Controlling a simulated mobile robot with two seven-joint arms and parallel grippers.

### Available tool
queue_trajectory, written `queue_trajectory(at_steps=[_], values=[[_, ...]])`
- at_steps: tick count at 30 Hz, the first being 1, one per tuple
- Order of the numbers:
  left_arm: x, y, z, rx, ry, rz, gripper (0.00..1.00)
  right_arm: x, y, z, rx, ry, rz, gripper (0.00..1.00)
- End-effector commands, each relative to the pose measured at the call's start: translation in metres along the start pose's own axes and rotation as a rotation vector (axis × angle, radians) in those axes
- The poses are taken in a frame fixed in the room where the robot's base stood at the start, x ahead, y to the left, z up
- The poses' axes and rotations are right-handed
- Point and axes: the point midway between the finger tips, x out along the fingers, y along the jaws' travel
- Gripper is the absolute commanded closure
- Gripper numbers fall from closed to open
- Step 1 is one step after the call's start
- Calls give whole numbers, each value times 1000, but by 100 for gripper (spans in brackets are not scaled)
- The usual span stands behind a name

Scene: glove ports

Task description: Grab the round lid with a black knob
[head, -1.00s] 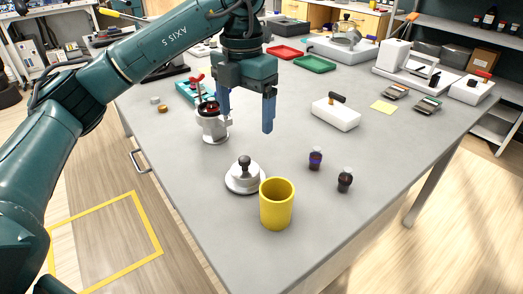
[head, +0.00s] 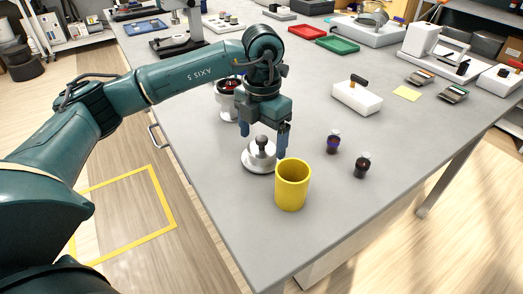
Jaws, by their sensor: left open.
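The round lid (head: 259,160) is a silver-white disc with a dark knob (head: 262,143) on top. It lies on the grey table (head: 350,190) near its left edge, just behind a yellow cup. My left gripper (head: 263,146) points down over the lid with its blue fingers open. One finger shows on each side of the knob in the picture. I cannot tell how far the fingertips are above the lid, or whether they touch it. My right gripper is out of view.
The yellow cup (head: 292,186) stands close in front of the lid, to its right. A white and red device (head: 227,103) stands behind my left gripper. The table's front right is clear.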

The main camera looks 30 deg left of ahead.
Motion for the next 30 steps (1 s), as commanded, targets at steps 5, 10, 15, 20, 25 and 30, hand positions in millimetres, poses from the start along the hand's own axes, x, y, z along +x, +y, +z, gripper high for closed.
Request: queue_trajectory(at_steps=[5,10,15,20,25,30], values=[[12,0,0,0,0,-1,15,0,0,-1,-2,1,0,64],[11,0,0,0,0,0,15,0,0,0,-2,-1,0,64],[11,0,0,0,0,0,28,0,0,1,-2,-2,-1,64],[11,0,0,0,0,0,41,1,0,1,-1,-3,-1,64],[11,0,0,0,0,0,55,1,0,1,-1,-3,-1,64],[10,0,0,0,-1,0,68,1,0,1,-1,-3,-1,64]])
